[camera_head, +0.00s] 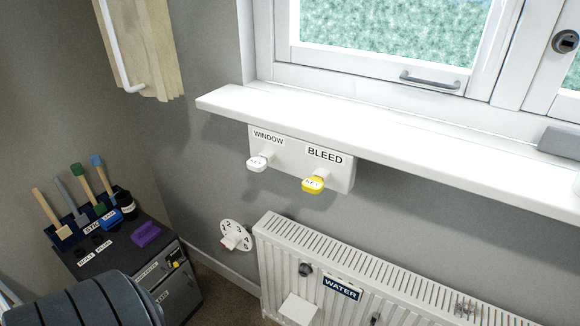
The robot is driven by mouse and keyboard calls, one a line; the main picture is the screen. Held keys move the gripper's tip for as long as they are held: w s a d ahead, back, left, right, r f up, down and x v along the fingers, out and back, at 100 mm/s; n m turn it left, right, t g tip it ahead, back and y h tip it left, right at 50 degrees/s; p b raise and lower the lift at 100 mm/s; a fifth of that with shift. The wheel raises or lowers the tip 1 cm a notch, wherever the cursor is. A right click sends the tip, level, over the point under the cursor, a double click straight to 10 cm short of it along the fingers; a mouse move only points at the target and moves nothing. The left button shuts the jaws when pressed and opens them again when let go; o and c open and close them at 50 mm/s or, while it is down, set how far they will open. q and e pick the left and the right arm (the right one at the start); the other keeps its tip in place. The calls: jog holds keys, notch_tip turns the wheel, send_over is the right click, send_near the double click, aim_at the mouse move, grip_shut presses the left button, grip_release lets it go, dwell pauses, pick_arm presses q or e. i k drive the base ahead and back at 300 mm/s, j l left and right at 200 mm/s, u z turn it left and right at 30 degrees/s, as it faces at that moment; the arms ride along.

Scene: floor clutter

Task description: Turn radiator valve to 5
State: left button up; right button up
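The radiator valve (235,237) is a round white dial with black numbers and a small white knob at its front. It sits low on the grey wall, just left of the white radiator (350,264). A 2 and a 3 can be made out on the dial, but the other marks and the setting are too small to read surely. The radiator carries a dark WATER label (341,287). Neither of my grippers is in view, so nothing is seen touching the valve.
Keys labelled WINDOW (259,162) and BLEED (313,184) hang from a white wall rack (338,175) under the projecting windowsill (400,135). A dark cabinet (185,293) with tools stands left. A dark ribbed object (85,302) fills the lower left. Free room lies before the valve.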

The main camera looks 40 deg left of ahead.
aim_at(232, 239)
jog(key=u, duration=1.1)
